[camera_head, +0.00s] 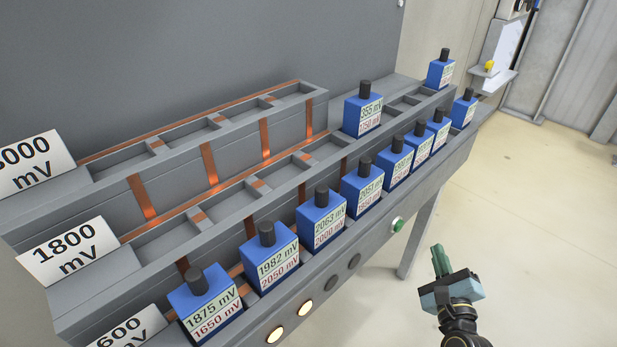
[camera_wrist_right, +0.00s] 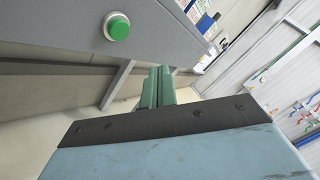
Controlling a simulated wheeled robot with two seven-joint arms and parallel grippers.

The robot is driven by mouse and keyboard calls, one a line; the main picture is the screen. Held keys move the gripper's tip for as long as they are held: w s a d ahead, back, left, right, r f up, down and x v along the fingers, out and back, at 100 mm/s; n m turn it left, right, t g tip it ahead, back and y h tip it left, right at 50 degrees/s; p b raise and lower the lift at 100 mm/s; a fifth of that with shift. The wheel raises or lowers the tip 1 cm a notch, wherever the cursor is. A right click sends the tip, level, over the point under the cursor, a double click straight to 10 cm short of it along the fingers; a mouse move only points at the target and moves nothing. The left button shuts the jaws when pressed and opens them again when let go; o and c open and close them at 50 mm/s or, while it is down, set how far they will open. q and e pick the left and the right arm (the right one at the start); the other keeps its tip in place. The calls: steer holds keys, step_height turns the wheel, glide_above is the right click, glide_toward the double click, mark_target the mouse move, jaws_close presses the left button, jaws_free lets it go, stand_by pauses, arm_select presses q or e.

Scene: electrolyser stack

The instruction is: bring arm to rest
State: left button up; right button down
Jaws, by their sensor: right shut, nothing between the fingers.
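My right gripper (camera_head: 441,261) is at the lower right of the head view, over the floor, to the right of the stepped rack. Its green fingers are together with nothing between them. In the right wrist view the shut fingers (camera_wrist_right: 157,87) point toward the floor and a rack leg, apart from the rack. A green button (camera_wrist_right: 118,28) on the rack's front face is up and left of the fingers there; it also shows in the head view (camera_head: 398,224). My left gripper is in neither view.
The grey stepped rack (camera_head: 370,237) holds several blue cells, such as one marked 1982 mV (camera_head: 270,259), in its front row. Others stand at the right end, higher up. Label cards (camera_head: 68,251) stand at left. A rack leg (camera_head: 418,240) is near my gripper. The floor (camera_head: 540,200) at right is clear.

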steer(key=shift+f, duration=0.1)
